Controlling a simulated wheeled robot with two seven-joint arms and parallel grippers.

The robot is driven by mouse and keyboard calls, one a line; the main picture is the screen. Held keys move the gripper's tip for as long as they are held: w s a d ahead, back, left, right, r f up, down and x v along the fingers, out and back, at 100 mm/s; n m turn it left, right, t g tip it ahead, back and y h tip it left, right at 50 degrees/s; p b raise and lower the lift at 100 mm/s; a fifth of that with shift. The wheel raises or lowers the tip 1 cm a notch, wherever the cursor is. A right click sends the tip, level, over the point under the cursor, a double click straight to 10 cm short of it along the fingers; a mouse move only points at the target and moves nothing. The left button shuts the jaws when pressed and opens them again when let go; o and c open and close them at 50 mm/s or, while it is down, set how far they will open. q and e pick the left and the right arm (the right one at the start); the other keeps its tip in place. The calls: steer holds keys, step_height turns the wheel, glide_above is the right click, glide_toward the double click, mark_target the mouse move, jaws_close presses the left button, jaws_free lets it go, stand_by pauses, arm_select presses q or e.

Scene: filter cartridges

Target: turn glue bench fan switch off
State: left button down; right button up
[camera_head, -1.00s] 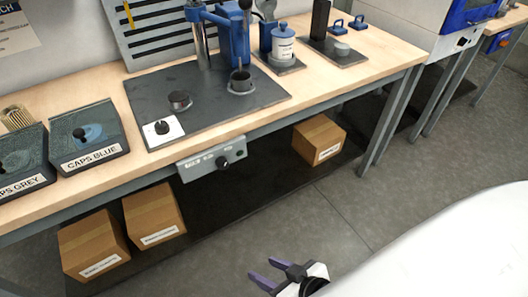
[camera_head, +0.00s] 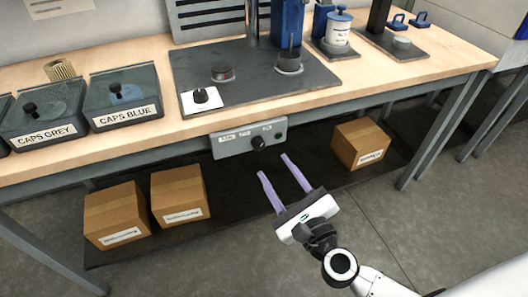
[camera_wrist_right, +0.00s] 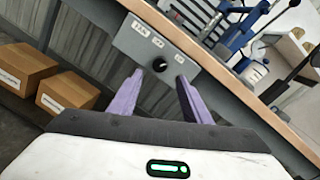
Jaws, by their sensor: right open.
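The grey switch panel (camera_head: 232,145) hangs under the front edge of the bench and carries a black rotary knob (camera_head: 258,143). Small labels sit on the panel above the knob; their text is too small to read. In the right wrist view the panel (camera_wrist_right: 135,42) and knob (camera_wrist_right: 160,65) show ahead, beyond the fingertips. My right gripper (camera_head: 274,166) has two purple fingers, open and empty, just below and in front of the panel, apart from the knob. It also shows in the right wrist view (camera_wrist_right: 161,80). My left gripper is not in view.
The wooden bench top (camera_head: 180,132) holds a dark mat with a press, and boxes labelled CAPS GREY (camera_head: 45,132) and CAPS BLUE (camera_head: 125,112). Cardboard boxes (camera_head: 180,195) stand on the lower shelf, another (camera_head: 358,142) at its right. Space before the panel is clear.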

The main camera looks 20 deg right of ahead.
mark_target(261, 147)
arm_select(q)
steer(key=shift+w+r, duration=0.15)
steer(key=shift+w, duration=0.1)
arm_select(e)
steer(key=w, duration=0.5)
steer(key=w+a, duration=0.1)
steer(key=w, duration=0.1)
steer(key=shift+w, duration=0.3)
